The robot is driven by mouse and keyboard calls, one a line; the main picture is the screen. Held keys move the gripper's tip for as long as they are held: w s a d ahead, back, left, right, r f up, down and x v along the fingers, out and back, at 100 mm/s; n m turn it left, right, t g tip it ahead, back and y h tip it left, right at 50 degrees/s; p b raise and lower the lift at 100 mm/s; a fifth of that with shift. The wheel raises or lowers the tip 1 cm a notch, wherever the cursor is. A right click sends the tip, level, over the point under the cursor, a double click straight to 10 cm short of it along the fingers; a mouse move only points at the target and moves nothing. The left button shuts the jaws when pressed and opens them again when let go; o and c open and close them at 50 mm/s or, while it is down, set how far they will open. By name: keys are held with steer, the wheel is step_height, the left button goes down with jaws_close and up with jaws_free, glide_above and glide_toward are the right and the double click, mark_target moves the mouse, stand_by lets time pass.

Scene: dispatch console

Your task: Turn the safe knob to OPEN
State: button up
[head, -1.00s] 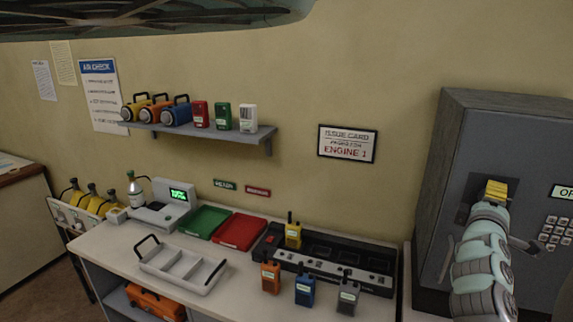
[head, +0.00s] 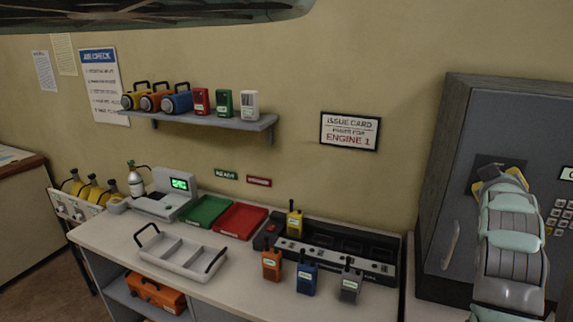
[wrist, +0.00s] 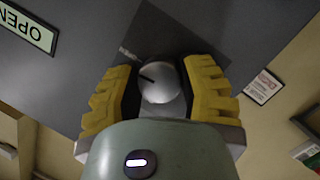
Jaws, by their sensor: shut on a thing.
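The grey safe (head: 458,180) stands at the right in the head view. Its silver round knob (wrist: 160,85) shows in the wrist view, with a dark pointer mark on its face towards the picture's upper left. My gripper (wrist: 158,88) has its yellow fingers on both sides of the knob and is shut on it. In the head view my gripper (head: 503,176) is at the dark plate on the safe door and hides the knob. A label reading OPEN (wrist: 27,26) appears upside down at the upper left of the wrist view; its edge also shows in the head view (head: 567,174).
A door handle (head: 450,246) is left of my arm, and a keypad (head: 558,218) is right of it. The counter (head: 120,236) holds radios, a charger (head: 385,268), trays and a scale. A shelf (head: 225,121) is on the wall.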

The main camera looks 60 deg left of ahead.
steer(key=shift+f+m+b, duration=0.25)
steer(key=shift+m+b, duration=0.15)
steer(key=shift+b, duration=0.1)
steer(key=shift+r+g, duration=0.1)
steer(key=shift+g, duration=0.2)
steer(key=o, duration=1.2)
steer(key=shift+r, duration=0.1)
steer(key=v, duration=0.7)
steer(key=shift+s, duration=0.25)
steer(key=shift+d, duration=0.15)
